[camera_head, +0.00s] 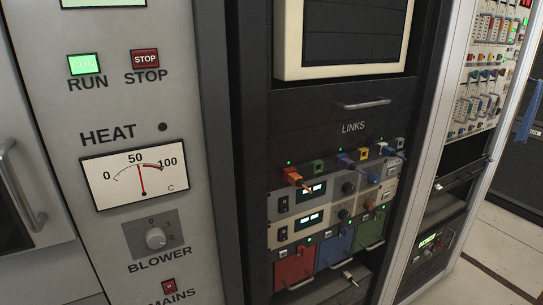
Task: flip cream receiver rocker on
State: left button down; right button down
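Two slim receiver units are stacked in the dark middle rack, below the LINKS label. The lower one looks like the cream receiver (327,220), with a lit display (310,218) and a small dark rocker (283,236) near its left end. The upper unit (328,192) looks greyer, with its own lit display and a dark rocker (281,205) at its left. Both rockers are too small to tell which way they are tipped. Neither of my grippers is in view.
Coloured link plugs (297,178) stick out above the receivers. Red, blue and green modules with handles (334,250) sit below, with keys (349,277) hanging at a drawer. A grey cabinet with a HEAT meter (136,178) stands left; open floor (500,240) shows at right.

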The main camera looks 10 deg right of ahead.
aim_at(283, 233)
jog(key=k, duration=0.45)
jog(key=z, duration=1.15)
jog(key=i, duration=0.65)
jog(key=u, duration=0.9)
